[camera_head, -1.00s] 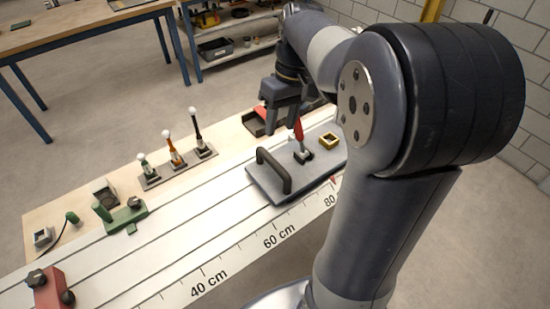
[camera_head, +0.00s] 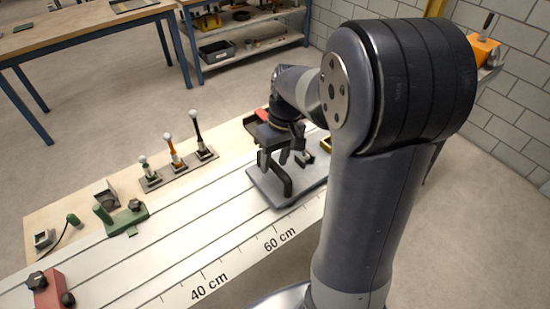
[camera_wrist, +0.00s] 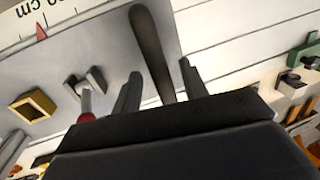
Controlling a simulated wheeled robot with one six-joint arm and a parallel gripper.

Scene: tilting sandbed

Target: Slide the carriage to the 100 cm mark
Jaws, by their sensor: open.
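The carriage (camera_head: 262,182) is a grey plate on the white rail bed, with a black arched handle (camera_head: 287,185). My gripper (camera_head: 275,162) is open above the handle. In the wrist view, the handle (camera_wrist: 152,50) shows between the two spread fingers of my gripper (camera_wrist: 160,85), and I see no clear grip on it. A red-tipped lever (camera_wrist: 88,103) and its grey base stand on the plate, beside a yellow square frame (camera_wrist: 33,105). A red pointer (camera_wrist: 42,32) lies by the scale. The 100 cm mark is not in view; my arm hides the scale beyond 60 cm (camera_head: 280,238).
A red clamp block (camera_head: 50,290) sits at the near left of the bed. A green clamp (camera_head: 125,217) and a rack of several levers (camera_head: 178,168) line the far side. The bed between the red block and carriage is clear.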

